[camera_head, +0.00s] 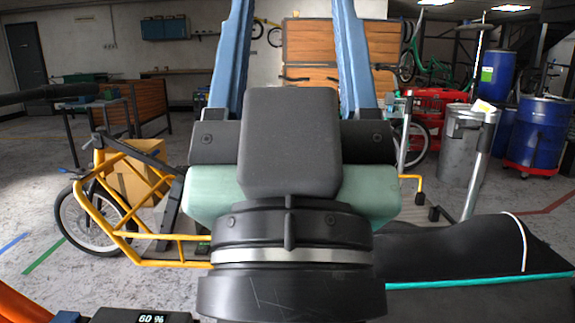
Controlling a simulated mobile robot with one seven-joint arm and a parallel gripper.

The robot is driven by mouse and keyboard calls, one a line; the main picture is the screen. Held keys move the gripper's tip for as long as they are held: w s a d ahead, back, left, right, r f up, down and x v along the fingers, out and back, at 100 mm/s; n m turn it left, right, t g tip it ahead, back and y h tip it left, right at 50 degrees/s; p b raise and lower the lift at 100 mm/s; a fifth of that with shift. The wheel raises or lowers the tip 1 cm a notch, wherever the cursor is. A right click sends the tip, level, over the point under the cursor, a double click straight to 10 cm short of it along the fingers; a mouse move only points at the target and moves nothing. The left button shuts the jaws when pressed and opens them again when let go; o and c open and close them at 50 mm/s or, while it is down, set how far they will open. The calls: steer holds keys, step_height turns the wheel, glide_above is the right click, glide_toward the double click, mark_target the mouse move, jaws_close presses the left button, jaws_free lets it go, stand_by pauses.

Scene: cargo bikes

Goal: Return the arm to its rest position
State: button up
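My gripper (292,14) fills the middle of the head view, seen from behind. Its black round wrist is at the bottom, with a pale green body and a dark block above it. Two blue fingers stand well apart and reach up past the top edge of the picture. Their tips are out of view. I see nothing held between the fingers; only the background shows in the gap. The arm behind the wrist is mostly out of view, so its full pose cannot be told.
A yellow cargo bike (182,250) with a cardboard box (137,182) stands at left. A black cover (455,250) with a teal edge lies at lower right. A metal bin (466,150) and blue barrel (540,135) stand at right. Open floor (35,200) shows at left.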

step_height(320, 180, up, 39)
steer(key=p, duration=3.7)
steer(key=shift+s+a+p, duration=0.2)
steer(key=shift+s+p, duration=0.1)
steer(key=shift+p, duration=0.1)
